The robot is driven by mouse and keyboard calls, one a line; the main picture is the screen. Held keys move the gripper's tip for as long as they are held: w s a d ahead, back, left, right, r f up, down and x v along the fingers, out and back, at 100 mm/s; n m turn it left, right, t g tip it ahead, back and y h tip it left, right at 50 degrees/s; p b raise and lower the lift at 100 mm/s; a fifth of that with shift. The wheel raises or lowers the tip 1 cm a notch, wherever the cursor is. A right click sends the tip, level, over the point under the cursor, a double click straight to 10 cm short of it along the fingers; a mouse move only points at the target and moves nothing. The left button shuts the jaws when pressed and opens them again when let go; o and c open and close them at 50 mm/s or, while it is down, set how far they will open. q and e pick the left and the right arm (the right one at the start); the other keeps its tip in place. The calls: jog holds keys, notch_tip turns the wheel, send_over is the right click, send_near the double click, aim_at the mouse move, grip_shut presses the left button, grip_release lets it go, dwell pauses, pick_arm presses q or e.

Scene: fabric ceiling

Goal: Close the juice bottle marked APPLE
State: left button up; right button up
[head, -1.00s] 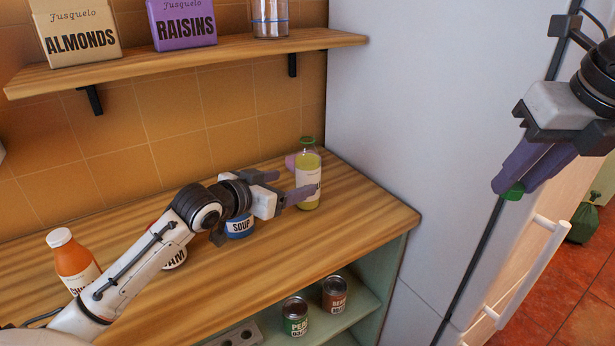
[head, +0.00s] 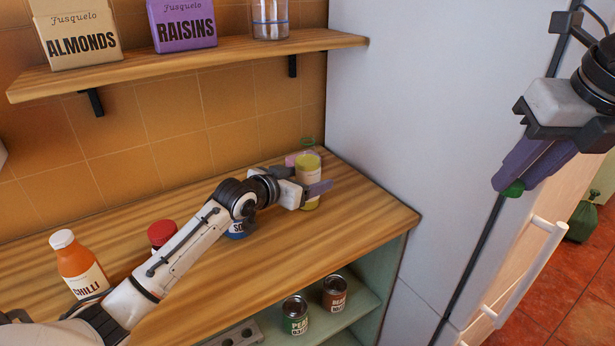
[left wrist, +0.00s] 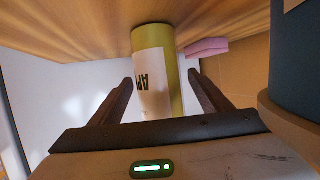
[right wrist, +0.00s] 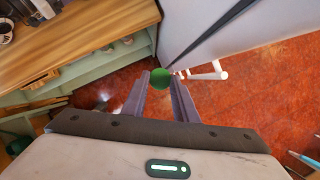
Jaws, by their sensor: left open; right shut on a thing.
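The juice bottle (head: 308,178) stands upright at the counter's far right corner, with yellow juice and a pale label. The label reads "AP" in the left wrist view (left wrist: 152,85), the rest hidden. Its neck shows no cap on top. My left gripper (head: 308,188) is open with its fingers on either side of the bottle, in front of part of the label. My right gripper (head: 510,186) is shut on a green cap (right wrist: 160,78), held in the air at the right, well away from the bottle.
A chilli bottle (head: 78,265), a red-lidded jar (head: 161,233) and a blue soup can (head: 236,231) stand on the counter (head: 350,226) near my left arm. A pink block (left wrist: 207,47) lies behind the bottle. A shelf (head: 220,58) hangs above; a white cabinet side (head: 400,120) bounds the right.

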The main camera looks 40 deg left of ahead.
aim_at(303, 141)
pick_arm(q)
jog(key=shift+w, duration=0.1)
jog(key=c, duration=1.6)
jog(key=shift+w+r, duration=0.1)
jog(key=shift+r, duration=0.45)
notch_tip(303, 141, up, 9)
jog(key=shift+r, duration=0.1)
pick_arm(e)
jog(key=shift+f, duration=0.2)
pick_arm(q)
jog(key=o, duration=0.8)
jog(key=c, duration=0.9)
jog(key=shift+c, duration=0.2)
